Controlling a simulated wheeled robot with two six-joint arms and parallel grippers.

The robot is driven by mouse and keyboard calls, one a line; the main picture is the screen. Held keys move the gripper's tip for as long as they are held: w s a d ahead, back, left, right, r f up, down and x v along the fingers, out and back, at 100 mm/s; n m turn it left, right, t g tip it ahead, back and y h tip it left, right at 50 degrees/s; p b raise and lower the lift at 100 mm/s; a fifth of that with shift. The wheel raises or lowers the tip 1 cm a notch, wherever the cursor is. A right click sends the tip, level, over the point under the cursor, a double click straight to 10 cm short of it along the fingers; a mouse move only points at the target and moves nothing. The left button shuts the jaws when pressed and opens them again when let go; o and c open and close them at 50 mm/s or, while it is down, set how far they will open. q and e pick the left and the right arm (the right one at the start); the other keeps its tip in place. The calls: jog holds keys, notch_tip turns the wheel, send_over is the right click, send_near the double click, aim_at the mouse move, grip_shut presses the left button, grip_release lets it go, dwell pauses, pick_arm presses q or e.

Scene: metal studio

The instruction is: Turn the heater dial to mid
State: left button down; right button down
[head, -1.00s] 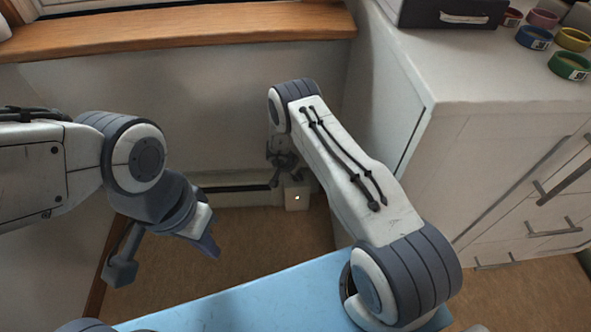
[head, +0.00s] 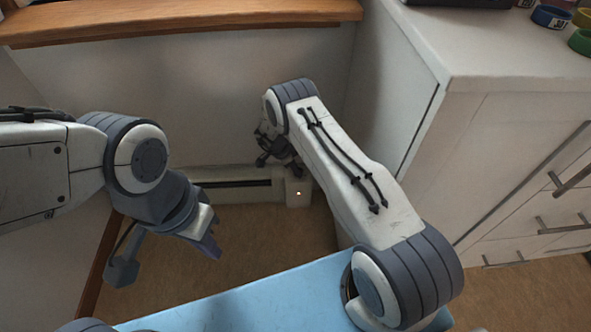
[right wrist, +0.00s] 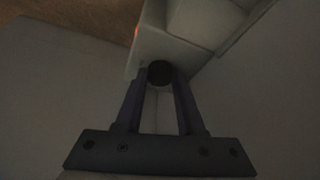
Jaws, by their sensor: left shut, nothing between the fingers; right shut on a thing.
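The heater (head: 222,194) is a low pale baseboard unit along the back wall with a dark slot. Its end box (head: 298,200) carries a small lit orange light. The heater dial (right wrist: 159,72) is a small dark round knob in the right wrist view, on the pale end box; the right gripper and arm hide it in the head view. My right gripper (right wrist: 160,80) is shut on the dial, one finger on each side. It shows small and dark above the end box in the head view. My left gripper (head: 213,249) is shut and empty, hanging well left of the heater's end box.
A white cabinet (head: 480,150) with drawers stands at the right, with coloured rings on top. A wooden sill (head: 180,22) runs above the heater. Brown floor (head: 265,235) lies open before the heater. A light-blue surface (head: 265,295) is at the front.

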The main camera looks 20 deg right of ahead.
dwell(0.3)
jog(key=c, duration=0.5)
grip_release()
jog(key=p+v, duration=0.4)
jog(key=v, duration=0.6)
jog(key=shift+a+r, duration=0.1)
jog(key=shift+r, duration=0.1)
